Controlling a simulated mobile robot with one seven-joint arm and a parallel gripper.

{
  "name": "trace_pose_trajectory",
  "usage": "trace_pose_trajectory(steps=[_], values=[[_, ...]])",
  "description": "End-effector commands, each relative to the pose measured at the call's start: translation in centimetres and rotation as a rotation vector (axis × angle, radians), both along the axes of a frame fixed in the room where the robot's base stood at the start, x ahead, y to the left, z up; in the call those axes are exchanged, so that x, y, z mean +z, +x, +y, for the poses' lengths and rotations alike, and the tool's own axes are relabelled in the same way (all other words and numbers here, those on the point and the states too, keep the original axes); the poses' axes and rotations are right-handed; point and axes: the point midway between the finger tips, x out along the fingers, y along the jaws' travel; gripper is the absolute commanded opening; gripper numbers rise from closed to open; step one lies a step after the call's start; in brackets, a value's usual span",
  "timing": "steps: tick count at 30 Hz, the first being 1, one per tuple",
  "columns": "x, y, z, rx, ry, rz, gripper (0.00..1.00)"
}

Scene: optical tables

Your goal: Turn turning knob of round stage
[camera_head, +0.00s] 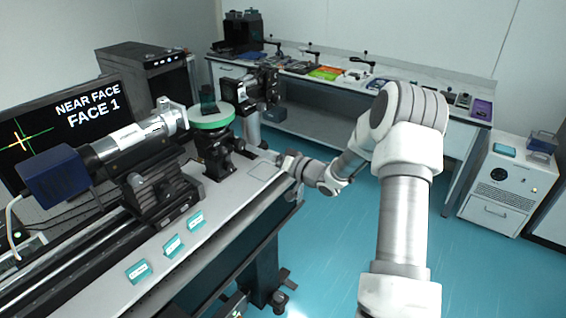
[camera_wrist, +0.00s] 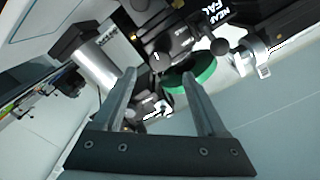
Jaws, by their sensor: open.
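The round stage (camera_head: 212,118) has a green disc top on a black mount, standing on the optical table, with a dark block on it. A small black knob (camera_head: 239,145) shows on the mount's right side. My gripper (camera_head: 279,159) is to the right of the mount, apart from it; its fingers are small in this view. In the wrist view my gripper (camera_wrist: 162,82) is open and empty, with its two fingers spread. The green disc (camera_wrist: 190,77) appears beyond the right finger, and black stage parts lie ahead. A round black knob (camera_wrist: 220,46) shows there, but I cannot tell whether it is the stage's knob.
A silver tube instrument (camera_head: 135,137) with a blue end stands left of the stage. A black camera-like device (camera_head: 250,91) on a post stands behind it. Several teal label cards (camera_head: 173,246) lie along the table's front edge. The floor (camera_head: 325,265) at right is open.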

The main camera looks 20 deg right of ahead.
Motion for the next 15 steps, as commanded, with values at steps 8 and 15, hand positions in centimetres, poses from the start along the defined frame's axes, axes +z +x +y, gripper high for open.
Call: trace_pose_trajectory(steps=[8,15], values=[[0.0,-5.0,-3.7,-0.004,0.001,0.001,0.74],[0.0,-6.8,-5.0,0.000,0.000,0.000,0.74]])
